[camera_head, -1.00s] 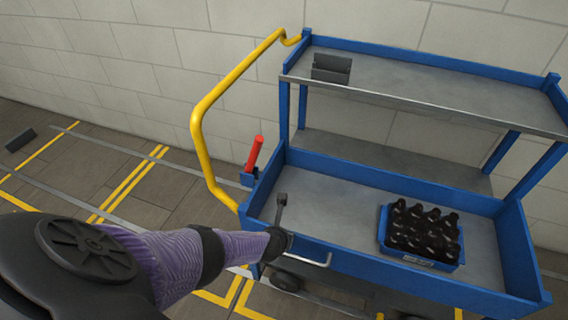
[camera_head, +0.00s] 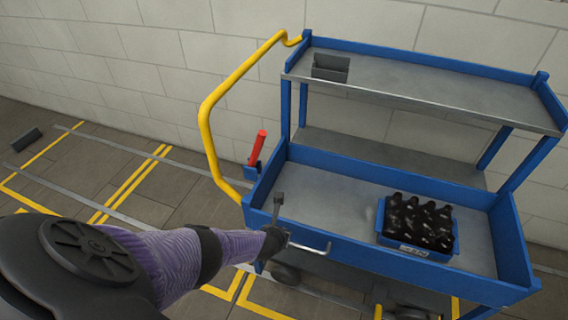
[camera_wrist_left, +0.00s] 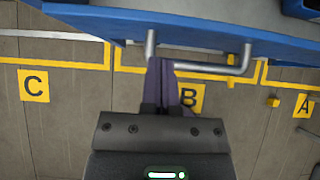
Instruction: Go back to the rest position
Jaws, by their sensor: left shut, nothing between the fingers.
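My left arm comes in from the left in the head view, and its gripper (camera_head: 278,205) is at the front left edge of the blue cart (camera_head: 380,262), by the metal handle (camera_head: 310,246). In the left wrist view my left gripper (camera_wrist_left: 162,68) is shut, its fingers together with nothing between them. The fingertips overlap the cart's handle (camera_wrist_left: 205,68) in that view; I cannot tell whether they touch it. My right gripper is in neither view.
A blue crate (camera_head: 402,248) of dark bottles (camera_head: 418,222) stands on the cart's lower deck. A grey bin (camera_head: 330,67) sits on the upper shelf. A yellow rail (camera_head: 207,130) and red lever (camera_head: 257,148) rise at the cart's left. Floor at left is mostly clear.

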